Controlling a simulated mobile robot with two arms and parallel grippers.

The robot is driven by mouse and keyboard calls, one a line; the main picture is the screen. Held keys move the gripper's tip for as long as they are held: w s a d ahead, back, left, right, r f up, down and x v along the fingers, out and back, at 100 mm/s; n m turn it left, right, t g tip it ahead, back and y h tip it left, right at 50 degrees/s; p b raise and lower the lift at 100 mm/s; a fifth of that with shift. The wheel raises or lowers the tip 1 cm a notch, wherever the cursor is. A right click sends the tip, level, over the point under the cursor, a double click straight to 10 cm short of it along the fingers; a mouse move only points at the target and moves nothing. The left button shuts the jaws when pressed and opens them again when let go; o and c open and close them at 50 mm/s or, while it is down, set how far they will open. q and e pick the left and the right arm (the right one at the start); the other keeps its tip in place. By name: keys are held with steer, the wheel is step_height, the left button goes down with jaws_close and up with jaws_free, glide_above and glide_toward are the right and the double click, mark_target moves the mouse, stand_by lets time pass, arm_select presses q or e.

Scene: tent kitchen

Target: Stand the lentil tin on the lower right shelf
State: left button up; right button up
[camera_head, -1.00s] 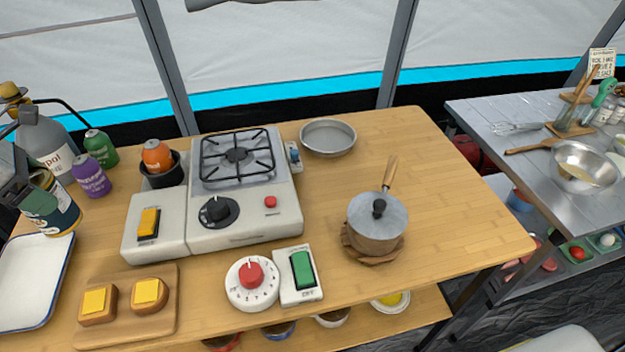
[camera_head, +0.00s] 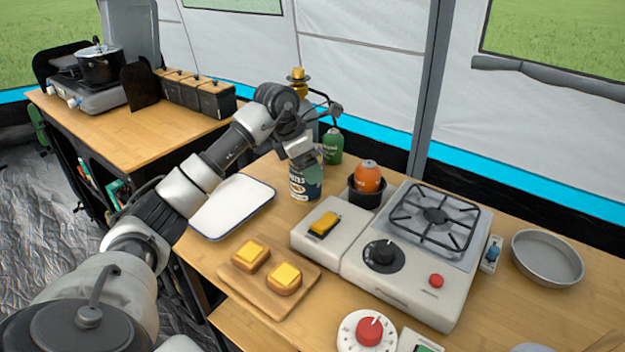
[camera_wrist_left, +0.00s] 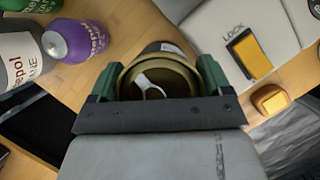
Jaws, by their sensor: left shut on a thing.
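A tin with a dark blue and cream label (camera_head: 304,188), presumably the lentil tin, is upright at the table's back left, beside the white tray. My left gripper (camera_head: 306,158) is shut around its upper part from above. I cannot tell whether its base touches the table. In the left wrist view the tin's gold-rimmed lid with its pull ring (camera_wrist_left: 160,82) sits between the two green fingers of the left gripper (camera_wrist_left: 158,80). The label text is too small to read. My right gripper is not in view. The lower right shelf is not in view.
The white tray (camera_head: 222,222), a board with two toasts (camera_head: 300,298), and the stove (camera_head: 400,280) surround the tin. A purple bottle (camera_wrist_left: 75,40) and grey bottle (camera_wrist_left: 30,55) stand close by. A green canister (camera_head: 333,147) is behind. A pan (camera_head: 547,282) is farther right.

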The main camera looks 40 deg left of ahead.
arm_select(q)
steer(key=shift+f, duration=1.9)
steer(key=o, duration=1.1)
steer(key=shift+f, duration=0.15)
